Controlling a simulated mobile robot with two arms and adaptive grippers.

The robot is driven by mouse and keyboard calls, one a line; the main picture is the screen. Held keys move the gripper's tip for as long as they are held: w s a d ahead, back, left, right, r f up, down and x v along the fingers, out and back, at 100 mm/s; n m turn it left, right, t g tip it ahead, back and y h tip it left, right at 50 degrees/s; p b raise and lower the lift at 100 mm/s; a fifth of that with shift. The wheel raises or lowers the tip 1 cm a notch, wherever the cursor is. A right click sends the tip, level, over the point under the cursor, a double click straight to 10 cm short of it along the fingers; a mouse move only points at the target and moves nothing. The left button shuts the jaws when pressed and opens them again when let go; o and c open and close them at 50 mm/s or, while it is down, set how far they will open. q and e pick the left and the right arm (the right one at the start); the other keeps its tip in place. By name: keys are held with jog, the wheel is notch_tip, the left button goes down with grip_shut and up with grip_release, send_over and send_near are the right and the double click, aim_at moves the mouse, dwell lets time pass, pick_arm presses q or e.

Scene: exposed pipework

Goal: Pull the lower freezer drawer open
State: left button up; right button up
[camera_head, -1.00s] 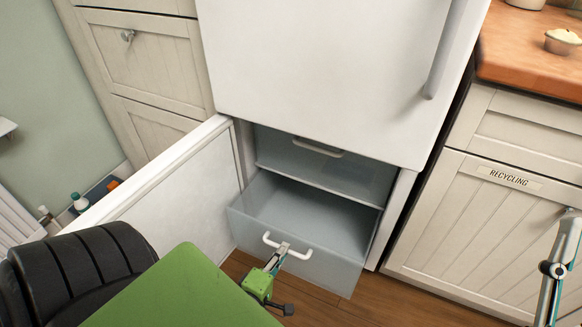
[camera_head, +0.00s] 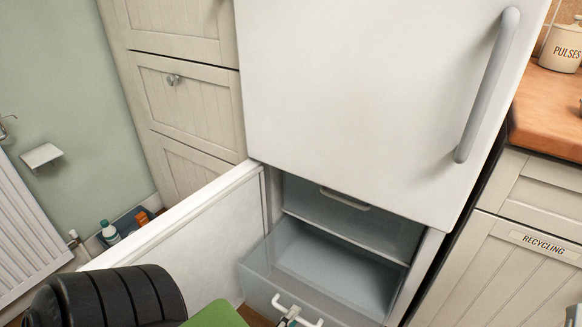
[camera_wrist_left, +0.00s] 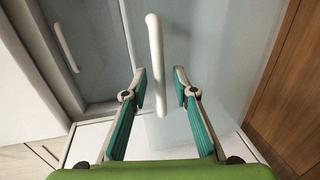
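The lower freezer drawer (camera_head: 312,303) stands pulled out of the white fridge-freezer, its inside visible from above. Its white bar handle (camera_head: 298,309) is at the bottom edge of the head view and runs upright in the wrist view (camera_wrist_left: 155,50). My left gripper (camera_head: 291,318) is at this handle, mostly cut off in the head view. In the wrist view, its two green-padded fingers (camera_wrist_left: 160,88) are apart, one on each side of the handle, with gaps showing. The upper freezer drawer (camera_head: 340,222) is shut. My right gripper is not in view.
The freezer door (camera_head: 185,243) stands open to the left. The upper fridge door (camera_head: 370,100) is closed. A recycling cabinet (camera_head: 510,270) stands at right under a wooden worktop (camera_head: 548,112). Wooden floor (camera_wrist_left: 285,95) shows beside the drawer.

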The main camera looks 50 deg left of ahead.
pick_arm(q)
jog(key=shift+s, duration=0.1)
jog(key=v, duration=1.2)
jog(key=shift+r, duration=0.1)
dwell(0.3)
